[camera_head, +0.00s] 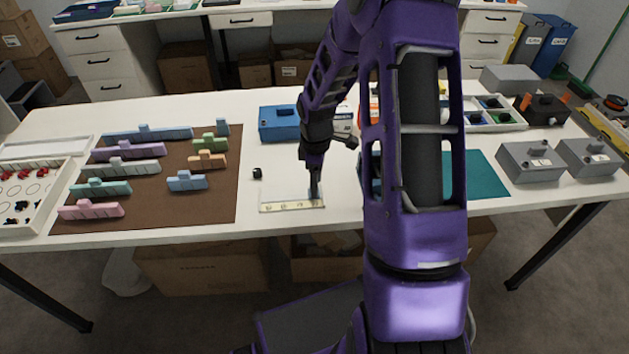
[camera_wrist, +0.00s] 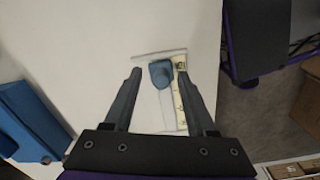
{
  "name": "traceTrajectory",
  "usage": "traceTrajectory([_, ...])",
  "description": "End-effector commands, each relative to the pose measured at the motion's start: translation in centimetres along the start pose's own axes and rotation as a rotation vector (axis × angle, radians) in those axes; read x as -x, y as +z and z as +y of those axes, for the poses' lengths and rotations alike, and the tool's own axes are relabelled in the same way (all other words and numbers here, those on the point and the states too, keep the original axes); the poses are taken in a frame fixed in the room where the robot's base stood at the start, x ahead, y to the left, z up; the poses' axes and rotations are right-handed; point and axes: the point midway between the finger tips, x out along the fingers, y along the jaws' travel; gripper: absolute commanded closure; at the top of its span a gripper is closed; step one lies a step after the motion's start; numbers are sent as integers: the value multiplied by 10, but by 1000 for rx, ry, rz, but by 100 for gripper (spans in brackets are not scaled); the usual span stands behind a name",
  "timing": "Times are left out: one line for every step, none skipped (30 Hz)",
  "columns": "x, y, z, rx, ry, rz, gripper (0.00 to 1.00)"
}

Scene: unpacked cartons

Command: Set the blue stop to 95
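The blue stop (camera_wrist: 160,74) sits near one end of a small pale plate with a yellowish printed scale (camera_wrist: 179,105). The scale also shows in the head view (camera_head: 285,206), at the front of the white table; its numbers are too small to read. My gripper (camera_wrist: 159,74) is open and points down over that end, with one finger on each side of the stop. A gap shows between the left finger and the stop; the right finger lies closer, over the scale. In the head view my gripper (camera_head: 314,187) is at the scale's right end and mostly hides the stop.
A small black block (camera_head: 257,173) lies behind the scale's left end. A brown mat (camera_head: 165,205) with several coloured stepped blocks is at the left. A blue box (camera_head: 278,123) stands behind, and a teal mat (camera_head: 485,178) lies right.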

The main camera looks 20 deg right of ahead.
Motion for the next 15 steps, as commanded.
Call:
traceTrajectory([0,0,0,0,-1,0,44])
traceTrajectory([0,-1,0,1,-1,1,44])
traceTrajectory([0,-1,-1,1,-1,1,44])
traceTrajectory([0,-1,-1,1,-1,1,44])
traceTrajectory([0,-1,-1,1,-1,1,44])
traceTrajectory([0,-1,-1,1,-1,1,44])
traceTrajectory([2,-1,-1,1,-1,2,44])
traceTrajectory([3,-1,0,1,0,2,44])
traceTrajectory([6,-2,0,0,0,2,44])
traceTrajectory([10,-2,0,0,1,3,44])
traceTrajectory([14,-2,0,0,2,3,44])
traceTrajectory([21,-1,0,0,2,3,44])
traceTrajectory([27,-1,0,0,3,3,44])
traceTrajectory([34,-1,0,0,4,3,44])
traceTrajectory([43,-1,1,0,4,2,44])
